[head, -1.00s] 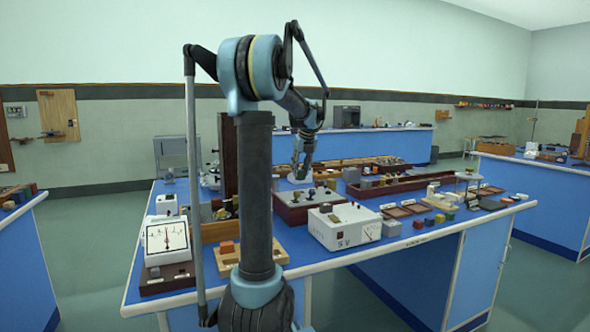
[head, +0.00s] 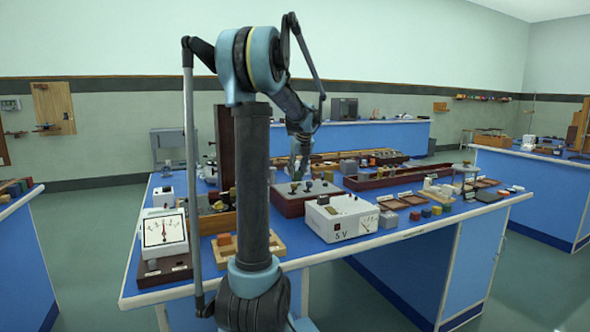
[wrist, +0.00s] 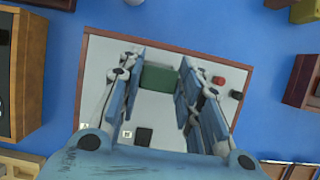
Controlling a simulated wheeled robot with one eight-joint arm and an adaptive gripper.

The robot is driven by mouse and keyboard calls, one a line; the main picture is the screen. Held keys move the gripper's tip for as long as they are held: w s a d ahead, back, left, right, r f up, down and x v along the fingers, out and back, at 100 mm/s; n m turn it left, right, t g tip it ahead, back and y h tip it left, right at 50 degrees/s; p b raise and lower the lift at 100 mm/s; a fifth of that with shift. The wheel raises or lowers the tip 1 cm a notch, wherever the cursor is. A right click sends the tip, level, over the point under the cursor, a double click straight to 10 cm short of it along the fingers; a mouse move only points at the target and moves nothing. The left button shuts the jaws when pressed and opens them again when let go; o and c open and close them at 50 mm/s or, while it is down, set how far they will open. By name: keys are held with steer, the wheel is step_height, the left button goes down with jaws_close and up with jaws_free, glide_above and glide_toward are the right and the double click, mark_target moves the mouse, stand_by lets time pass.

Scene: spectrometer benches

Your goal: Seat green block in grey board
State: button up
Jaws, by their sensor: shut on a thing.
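The green block (wrist: 158,77) is held between the two fingers of my gripper (wrist: 160,72) in the wrist view. It is over a pale grey panel with a brown frame (wrist: 104,62). A red knob, a small black knob and a black square show on that panel. I cannot tell whether the block touches the panel, or whether this panel is the grey board. In the head view my gripper (head: 300,163) is over the middle of the blue bench, close to a brown box with dark knobs (head: 290,205); the green block is too small to make out there.
A white 5 V meter box (head: 335,222) stands in front of the brown box, to the right. A wooden board with an orange block (head: 224,240) and a dial meter (head: 164,232) are to the left. A long brown tray (head: 400,178) lies to the right behind.

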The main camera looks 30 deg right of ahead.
steer(key=shift+f, duration=1.45)
steer(key=o, duration=1.1)
steer(key=v, duration=1.1)
steer(key=shift+s+r, duration=0.2)
steer(key=shift+r, duration=0.15)
